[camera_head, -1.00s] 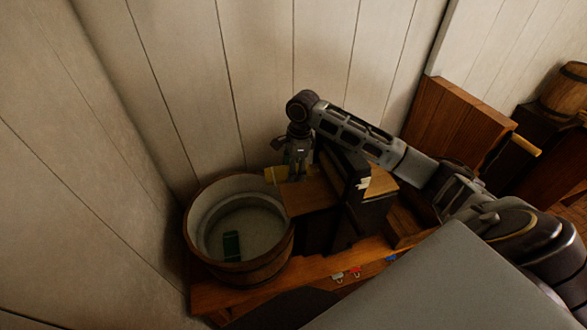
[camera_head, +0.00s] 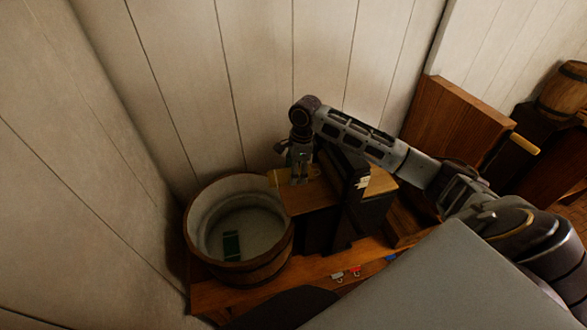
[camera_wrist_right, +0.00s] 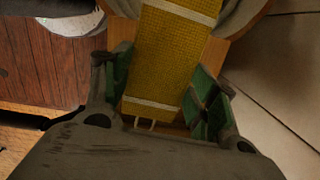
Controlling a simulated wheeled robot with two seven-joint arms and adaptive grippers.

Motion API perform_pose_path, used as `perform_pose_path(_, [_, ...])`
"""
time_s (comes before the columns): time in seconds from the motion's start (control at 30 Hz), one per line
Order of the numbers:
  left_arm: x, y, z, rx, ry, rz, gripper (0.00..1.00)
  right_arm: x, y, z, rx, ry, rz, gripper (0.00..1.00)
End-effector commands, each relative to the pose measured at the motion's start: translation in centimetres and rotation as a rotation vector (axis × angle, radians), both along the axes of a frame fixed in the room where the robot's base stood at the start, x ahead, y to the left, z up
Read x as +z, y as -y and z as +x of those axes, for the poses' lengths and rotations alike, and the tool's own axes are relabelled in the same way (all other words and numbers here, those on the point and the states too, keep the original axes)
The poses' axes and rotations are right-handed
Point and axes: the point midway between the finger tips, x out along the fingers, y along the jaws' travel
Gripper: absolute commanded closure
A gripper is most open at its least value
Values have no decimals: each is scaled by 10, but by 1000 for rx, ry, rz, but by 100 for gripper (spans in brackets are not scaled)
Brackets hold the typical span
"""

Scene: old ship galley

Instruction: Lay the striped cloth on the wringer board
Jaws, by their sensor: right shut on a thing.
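The striped cloth (camera_wrist_right: 172,50) is yellow with white stripes and lies lengthwise between the green-padded fingers of my right gripper (camera_wrist_right: 163,88) in the wrist view. In the head view, my right gripper (camera_head: 298,180) points down over the wringer board (camera_head: 308,200), a flat wooden shelf beside the tub. My left gripper is out of view.
A round wooden tub (camera_head: 262,268) stands left of the board, with a dark green object (camera_head: 231,246) inside. The dark wringer frame (camera_head: 362,212) rises right of the board. Small red and grey clips (camera_head: 346,273) lie on the bench front. A plank wall (camera_head: 245,85) closes the back.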

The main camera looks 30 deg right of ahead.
Motion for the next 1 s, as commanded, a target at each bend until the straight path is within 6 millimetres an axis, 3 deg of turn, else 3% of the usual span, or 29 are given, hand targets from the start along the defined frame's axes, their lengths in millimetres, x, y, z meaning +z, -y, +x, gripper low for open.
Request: perform_pose_path(1.0, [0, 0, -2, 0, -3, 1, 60, -67, 24, -6, -1, 0, 0, 66])
